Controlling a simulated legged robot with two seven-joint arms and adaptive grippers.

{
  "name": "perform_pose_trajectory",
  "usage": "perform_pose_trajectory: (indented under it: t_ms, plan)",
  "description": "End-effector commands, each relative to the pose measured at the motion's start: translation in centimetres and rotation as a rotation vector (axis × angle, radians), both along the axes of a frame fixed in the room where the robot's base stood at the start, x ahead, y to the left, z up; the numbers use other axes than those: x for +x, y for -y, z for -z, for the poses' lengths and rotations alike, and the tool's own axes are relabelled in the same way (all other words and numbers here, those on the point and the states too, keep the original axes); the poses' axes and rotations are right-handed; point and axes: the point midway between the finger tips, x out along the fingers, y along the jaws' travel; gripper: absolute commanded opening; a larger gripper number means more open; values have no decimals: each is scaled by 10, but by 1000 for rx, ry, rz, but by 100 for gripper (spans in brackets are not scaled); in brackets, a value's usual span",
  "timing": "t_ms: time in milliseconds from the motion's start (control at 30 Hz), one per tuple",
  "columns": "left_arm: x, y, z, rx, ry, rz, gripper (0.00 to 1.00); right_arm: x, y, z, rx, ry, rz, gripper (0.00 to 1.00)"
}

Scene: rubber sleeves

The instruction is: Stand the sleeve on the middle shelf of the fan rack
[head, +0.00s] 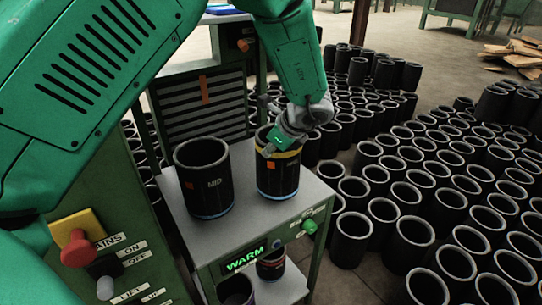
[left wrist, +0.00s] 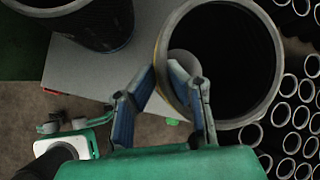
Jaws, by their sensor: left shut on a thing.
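A black sleeve (head: 277,178) with a yellow band near its rim, an orange mark and a blue line near its base is upright at the right of the grey top (head: 240,217). My left gripper (head: 272,143) is shut on its near rim wall. In the left wrist view the fingers (left wrist: 178,100) straddle the wall of this sleeve (left wrist: 232,119). I cannot tell whether its base touches the top. A second sleeve (head: 206,187), marked MID, stands upright to its left. Under the top, a lower shelf (head: 292,285) holds smaller dark sleeves (head: 271,265).
A lit WARM display (head: 245,257) and a green knob (head: 309,226) are on the front edge. A dark slatted unit (head: 203,105) stands behind. Many black sleeves (head: 408,243) crowd the floor at right. A control panel with a red button (head: 77,247) is at left.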

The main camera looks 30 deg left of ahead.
Motion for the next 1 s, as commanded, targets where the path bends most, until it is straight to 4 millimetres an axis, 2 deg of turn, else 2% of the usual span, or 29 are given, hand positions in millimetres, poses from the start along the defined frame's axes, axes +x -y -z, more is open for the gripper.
perform_pose_trajectory:
  t_ms: [133,333,400,433,767,867,1000]
  plan:
    - [2,4,18,5,1,2,0,0,0,-1,0,0,0,0]
    - [2,7,20,5,2,3,0,0,0,-1,0,-1,0,0]
    - [1,6,22,3,-2,3,26,0,0,-1,0,-1,1,0]
    - [1,6,22,2,-1,4,30,0,0,-1,0,-1,1,0]
    - [1,2,20,-1,0,2,30,0,0,-1,0,-1,0,0]
    - [0,8,12,-1,3,3,30,0,0,0,0,-1,0,0]
    - [-4,24,-9,2,4,3,30,0,0,0,0,-1,0,0]
